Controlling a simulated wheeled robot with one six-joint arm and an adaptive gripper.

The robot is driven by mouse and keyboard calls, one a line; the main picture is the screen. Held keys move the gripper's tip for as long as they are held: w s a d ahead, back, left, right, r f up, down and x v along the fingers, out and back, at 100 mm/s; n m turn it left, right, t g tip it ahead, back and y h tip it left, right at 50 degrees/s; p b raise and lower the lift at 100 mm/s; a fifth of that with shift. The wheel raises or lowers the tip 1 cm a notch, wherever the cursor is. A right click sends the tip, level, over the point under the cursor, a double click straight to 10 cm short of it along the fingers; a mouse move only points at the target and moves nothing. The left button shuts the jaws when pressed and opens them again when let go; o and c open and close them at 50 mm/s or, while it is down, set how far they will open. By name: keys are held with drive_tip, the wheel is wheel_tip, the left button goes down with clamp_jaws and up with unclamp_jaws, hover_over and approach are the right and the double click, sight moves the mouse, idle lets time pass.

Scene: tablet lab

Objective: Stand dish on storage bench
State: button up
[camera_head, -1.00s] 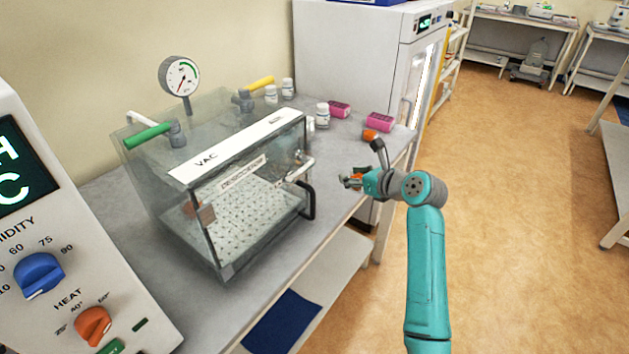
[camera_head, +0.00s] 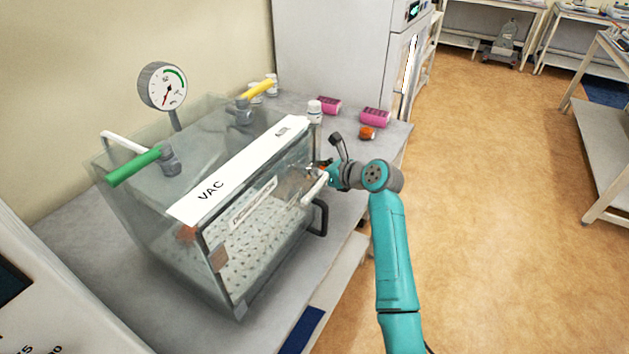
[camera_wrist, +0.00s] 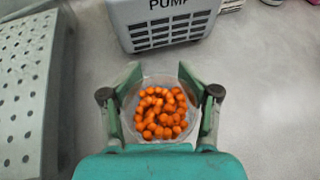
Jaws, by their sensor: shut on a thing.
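The dish (camera_wrist: 133,92) is round, clear and filled with small orange tablets. It sits between the two fingers of my gripper (camera_wrist: 160,98) in the wrist view, and the fingers are shut on its sides. In the head view my gripper (camera_head: 322,170) is beside the front right corner of the vacuum chamber, above the grey bench (camera_head: 344,203). The dish is mostly hidden there; only a bit of orange shows at the fingers. Whether the dish touches the bench top I cannot tell.
The clear vacuum chamber (camera_head: 240,190), with a handle (camera_head: 319,218), stands left of my gripper. A grey pump (camera_wrist: 165,28) is ahead in the wrist view. White bottles (camera_head: 314,111), pink boxes (camera_head: 375,117) and an orange-topped item (camera_head: 366,132) stand farther back.

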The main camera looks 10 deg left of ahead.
drive_tip(key=shift+f, duration=2.1)
drive_tip(key=o, duration=1.4)
drive_tip(key=shift+f, duration=0.1)
drive_tip(key=v, duration=1.2)
